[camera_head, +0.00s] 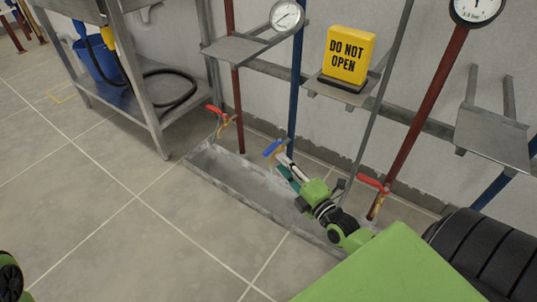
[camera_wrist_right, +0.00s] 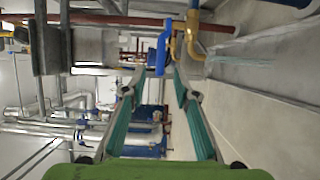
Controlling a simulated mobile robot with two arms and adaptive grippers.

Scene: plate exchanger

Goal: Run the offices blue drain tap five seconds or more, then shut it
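The blue drain tap handle (camera_head: 272,148) sits low by the wall, at the foot of a blue pipe (camera_head: 296,85), above the floor trough. In the right wrist view the blue handle (camera_wrist_right: 162,50) lies at the tips of my right gripper (camera_wrist_right: 160,74), its near end between them. The right fingers, with teal pads, are apart, and a gap shows beside the handle. The head view also shows my right gripper (camera_head: 288,170) right at the tap. A brass spout (camera_wrist_right: 195,47) is beside the handle. A pale bluish streak (camera_wrist_right: 240,62) leads from it, possibly water.
Red tap handles (camera_head: 217,110) (camera_head: 371,183) stand on either side. A yellow DO NOT OPEN sign (camera_head: 349,55) is on a shelf above. A metal drain trough (camera_head: 225,178) runs along the wall. A steel table (camera_head: 125,98) holds a blue bucket (camera_head: 98,62). The floor at left is clear.

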